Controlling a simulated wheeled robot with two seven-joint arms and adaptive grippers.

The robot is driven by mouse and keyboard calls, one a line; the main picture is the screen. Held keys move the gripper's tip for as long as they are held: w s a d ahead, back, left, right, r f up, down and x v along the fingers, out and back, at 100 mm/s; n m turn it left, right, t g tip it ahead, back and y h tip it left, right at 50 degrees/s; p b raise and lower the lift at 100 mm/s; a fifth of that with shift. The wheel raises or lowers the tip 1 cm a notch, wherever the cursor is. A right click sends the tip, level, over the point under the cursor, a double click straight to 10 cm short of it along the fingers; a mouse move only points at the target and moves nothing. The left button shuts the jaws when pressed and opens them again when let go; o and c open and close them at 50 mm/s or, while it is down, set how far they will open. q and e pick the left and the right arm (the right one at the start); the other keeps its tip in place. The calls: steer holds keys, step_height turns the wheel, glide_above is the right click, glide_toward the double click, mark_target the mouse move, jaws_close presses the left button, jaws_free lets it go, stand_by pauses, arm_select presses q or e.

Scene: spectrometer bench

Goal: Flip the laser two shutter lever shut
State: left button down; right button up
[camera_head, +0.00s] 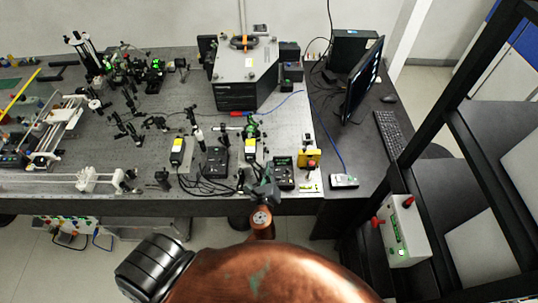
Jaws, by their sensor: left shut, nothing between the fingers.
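My left gripper (262,187) is shut and empty at the front edge of the optical bench, in front of the right-hand yellow-labelled laser-like unit (250,148). It partly covers the bench edge there. A second yellow-labelled unit (177,150) stands further left. A pale box (404,236) on the right has two red levers, one on its top (408,202) and one on its left side (377,222), and green lights. I cannot read any label, so I cannot tell which lever is the laser two shutter. The gripper is well left of this box. My right gripper is not in view.
Dark controllers (217,162) (284,173) and a yellow box with a red button (307,158) stand near the bench's front edge. A grey spectrometer-like housing (245,72) stands behind. A monitor (361,80) and keyboard (390,135) are right. A black frame (432,118) rises beside the pale box.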

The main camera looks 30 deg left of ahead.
arm_select(q)
steer(key=w+a+r+p, duration=0.1)
steer(key=w+a+p, duration=0.2)
steer(key=w+a, duration=0.3)
steer(key=w, duration=0.2)
steer(key=shift+w+a+r, duration=0.15)
steer(key=shift+w, duration=0.2)
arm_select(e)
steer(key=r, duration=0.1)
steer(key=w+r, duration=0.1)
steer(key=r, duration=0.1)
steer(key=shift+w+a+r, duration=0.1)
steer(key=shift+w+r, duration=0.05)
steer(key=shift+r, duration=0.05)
